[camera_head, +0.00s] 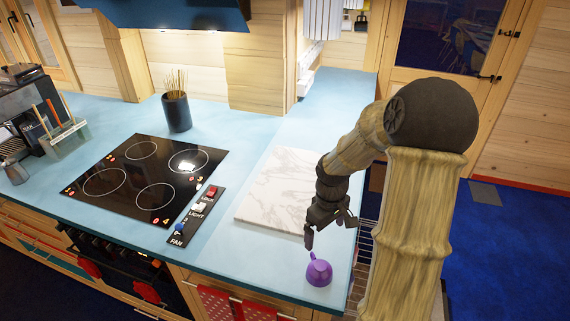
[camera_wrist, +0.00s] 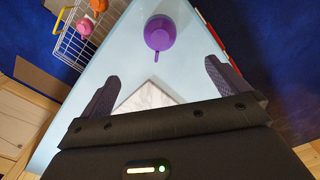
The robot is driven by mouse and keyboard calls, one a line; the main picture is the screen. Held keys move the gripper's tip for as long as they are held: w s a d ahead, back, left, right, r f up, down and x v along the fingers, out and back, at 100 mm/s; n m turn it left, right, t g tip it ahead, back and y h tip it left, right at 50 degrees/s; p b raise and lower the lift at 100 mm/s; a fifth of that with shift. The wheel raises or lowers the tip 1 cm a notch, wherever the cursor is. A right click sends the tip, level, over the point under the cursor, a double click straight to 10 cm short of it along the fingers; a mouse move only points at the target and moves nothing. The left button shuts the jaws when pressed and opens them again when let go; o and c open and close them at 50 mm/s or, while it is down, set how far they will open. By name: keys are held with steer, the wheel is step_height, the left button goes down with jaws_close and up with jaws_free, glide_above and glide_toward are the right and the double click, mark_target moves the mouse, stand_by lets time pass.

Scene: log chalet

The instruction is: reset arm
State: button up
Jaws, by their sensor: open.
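My gripper (camera_head: 327,226) is above the blue counter near its front right corner. In the wrist view my gripper (camera_wrist: 160,92) has its two dark fingers spread wide apart, with nothing between them.
A white marble board (camera_head: 280,190) lies on the blue counter (camera_head: 235,250) beside the gripper. A black cooktop (camera_head: 140,178) with a switch panel (camera_head: 198,215) is to the left. A dark pot with sticks (camera_head: 177,112) stands behind. A wire basket (camera_wrist: 82,28) holds pink and orange items.

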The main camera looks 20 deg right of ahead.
steer(key=shift+a, duration=0.1)
steer(key=s+a+r+m+t, duration=0.2)
steer(key=s+a+r+m, duration=0.2)
steer(key=s+a, duration=0.5)
steer(key=shift+s+a+r+m+t, duration=0.3)
steer(key=shift+s+a+r+m, duration=0.1)
steer(key=shift+a+r, duration=0.4)
steer(key=shift+a+f, duration=0.1)
